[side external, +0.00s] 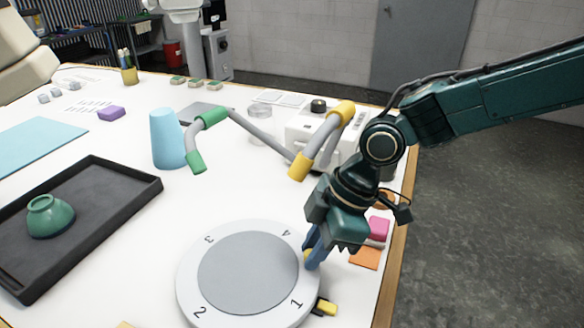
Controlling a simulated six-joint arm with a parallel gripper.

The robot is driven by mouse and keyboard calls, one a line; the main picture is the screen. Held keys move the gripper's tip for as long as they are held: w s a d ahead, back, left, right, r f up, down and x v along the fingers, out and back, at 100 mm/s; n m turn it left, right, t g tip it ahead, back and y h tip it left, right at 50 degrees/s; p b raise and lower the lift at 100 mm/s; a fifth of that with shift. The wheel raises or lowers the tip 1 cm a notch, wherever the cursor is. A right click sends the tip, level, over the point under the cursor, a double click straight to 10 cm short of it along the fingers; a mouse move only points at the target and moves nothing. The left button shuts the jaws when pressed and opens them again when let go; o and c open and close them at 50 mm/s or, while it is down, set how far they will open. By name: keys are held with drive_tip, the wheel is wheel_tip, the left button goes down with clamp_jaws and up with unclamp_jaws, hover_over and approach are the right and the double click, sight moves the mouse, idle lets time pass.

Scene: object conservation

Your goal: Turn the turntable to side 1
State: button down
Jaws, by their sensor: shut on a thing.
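The turntable (248,271) is a round white disc with a grey centre, lying on the white table near the front. Numbers 1, 2, 3 and 4 are marked around its rim. The 1 is at the lower right, the 2 at the lower left, the 4 at the upper right and the 3 at the upper left. My gripper (311,256) reaches down at the turntable's right edge. A yellow and black piece (326,307) sits by the rim near the 1.
A black tray (142,194) with a green bowl (50,217) is at the left. A light blue cup (167,138) stands behind. Pink and orange blocks (366,258) lie right of my gripper, near the table edge.

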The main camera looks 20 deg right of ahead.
drive_tip(key=shift+w+d+n+g, duration=0.1)
drive_tip(key=shift+w+n+g, duration=0.2)
drive_tip(key=shift+w+n, duration=0.4)
drive_tip(key=c, duration=1.3)
unclamp_jaws()
drive_tip(key=shift+d+r, duration=0.1)
drive_tip(key=shift+r, duration=0.05)
drive_tip(key=shift+d+r, duration=0.2)
drive_tip(key=shift+r, duration=0.4)
drive_tip(key=d+r, duration=0.1)
drive_tip(key=d, duration=0.3)
drive_tip(key=s+d+r, duration=0.1)
drive_tip(key=d, duration=0.4)
drive_tip(key=s+d+r, duration=0.1)
drive_tip(key=d, duration=0.3)
drive_tip(key=shift+d+r, duration=0.1)
drive_tip(key=shift+d, duration=0.05)
drive_tip(key=shift+c, duration=0.4)
